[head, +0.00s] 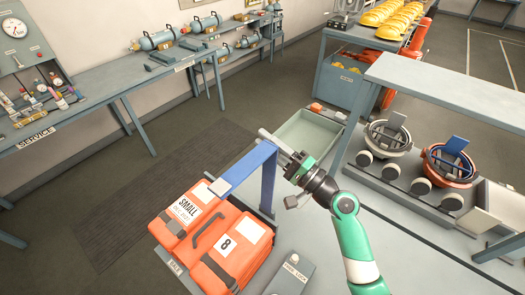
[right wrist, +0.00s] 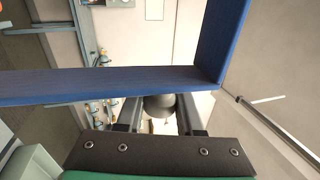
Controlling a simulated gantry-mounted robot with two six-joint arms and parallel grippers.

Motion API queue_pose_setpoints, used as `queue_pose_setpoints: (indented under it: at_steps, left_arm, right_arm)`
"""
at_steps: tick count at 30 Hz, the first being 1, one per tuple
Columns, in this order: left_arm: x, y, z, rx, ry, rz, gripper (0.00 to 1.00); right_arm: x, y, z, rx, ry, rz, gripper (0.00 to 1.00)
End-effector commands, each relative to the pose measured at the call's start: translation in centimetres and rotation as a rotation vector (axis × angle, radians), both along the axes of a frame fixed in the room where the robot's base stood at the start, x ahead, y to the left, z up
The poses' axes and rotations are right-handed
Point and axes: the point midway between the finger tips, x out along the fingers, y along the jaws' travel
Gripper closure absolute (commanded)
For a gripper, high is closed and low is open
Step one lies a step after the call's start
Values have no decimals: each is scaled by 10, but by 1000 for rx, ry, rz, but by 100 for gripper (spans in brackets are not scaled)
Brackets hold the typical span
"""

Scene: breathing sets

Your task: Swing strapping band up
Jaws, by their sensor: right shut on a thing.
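The blue strapping band (head: 243,168) stands up as a bent strip over the orange cases, with a flat top run and a leg going down on the right. In the right wrist view the band (right wrist: 100,87) crosses the picture and bends upward at its right. My right gripper (head: 276,145) is at the band's upper right corner, shut on it; the fingers (right wrist: 158,115) are partly behind the band in the wrist view. My left gripper is not in view.
A grey-green open tray (head: 310,138) lies just beyond my right gripper. A small grey box (head: 291,274) sits right of the cases. A shelf (head: 455,85) with orange and white round units stands at the right. A service bench (head: 75,110) runs along the left wall.

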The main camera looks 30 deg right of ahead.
Motion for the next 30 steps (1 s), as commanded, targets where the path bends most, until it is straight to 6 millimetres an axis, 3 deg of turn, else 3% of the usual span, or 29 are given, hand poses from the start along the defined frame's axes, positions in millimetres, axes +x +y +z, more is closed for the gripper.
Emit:
queue_pose_setpoints:
  at_steps: [17,18,22,30]
  left_arm:
    - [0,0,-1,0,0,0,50]
    - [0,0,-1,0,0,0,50]
    - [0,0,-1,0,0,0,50]
    - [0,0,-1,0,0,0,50]
  right_arm:
    - [3,-8,0,37,8,2,100]
    - [3,-8,0,37,8,2,59]
    - [3,-8,0,36,9,1,35]
    - [3,-8,-1,35,11,2,34]
